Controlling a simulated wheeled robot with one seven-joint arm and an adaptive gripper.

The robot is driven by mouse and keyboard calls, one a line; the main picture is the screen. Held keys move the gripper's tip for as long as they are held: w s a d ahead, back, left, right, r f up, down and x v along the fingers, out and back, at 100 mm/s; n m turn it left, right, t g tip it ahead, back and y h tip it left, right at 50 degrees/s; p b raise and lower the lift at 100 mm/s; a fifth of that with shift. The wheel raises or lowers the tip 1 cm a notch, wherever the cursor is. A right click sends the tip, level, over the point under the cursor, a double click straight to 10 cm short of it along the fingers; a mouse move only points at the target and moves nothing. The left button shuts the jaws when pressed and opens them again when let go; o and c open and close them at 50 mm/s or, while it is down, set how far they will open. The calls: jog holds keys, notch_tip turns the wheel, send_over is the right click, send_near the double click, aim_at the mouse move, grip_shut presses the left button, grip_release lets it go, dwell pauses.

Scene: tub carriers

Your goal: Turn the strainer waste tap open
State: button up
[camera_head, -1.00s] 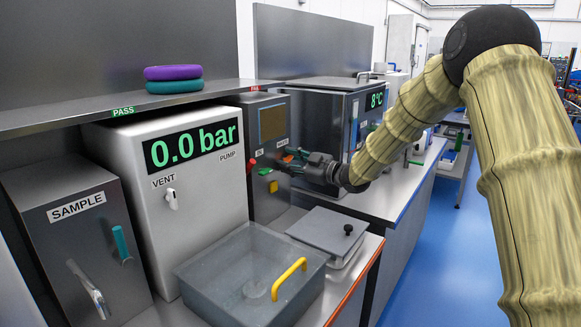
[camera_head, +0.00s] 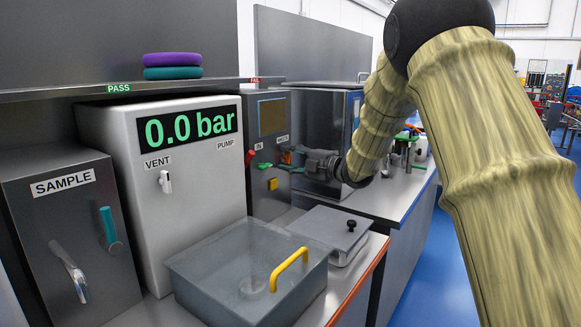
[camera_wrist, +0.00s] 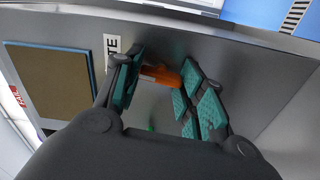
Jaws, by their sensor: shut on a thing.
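In the wrist view, the orange handle (camera_wrist: 160,75) lies across the gap between the teal finger pads of my gripper (camera_wrist: 160,88). The jaws are shut on this handle. A partly hidden label beside it ends in "TE".
A red tap (camera_head: 249,160) and a yellow button (camera_head: 273,184) sit close to my gripper on the same panel. A clear tub (camera_head: 200,290) with a yellow handle and a lidded tray (camera_head: 312,228) stand below. The 0.0 bar cabinet (camera_head: 125,150) is to the left.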

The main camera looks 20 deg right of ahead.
jog(key=shift+f+n+b, duration=0.2)
jog(key=shift+n+b, duration=0.3)
jog(key=shift+n, duration=0.2)
jog(key=o, duration=1)
jog(key=shift+r, duration=0.1)
jog(key=shift+s, duration=0.1)
jog(key=v, duration=1.2)
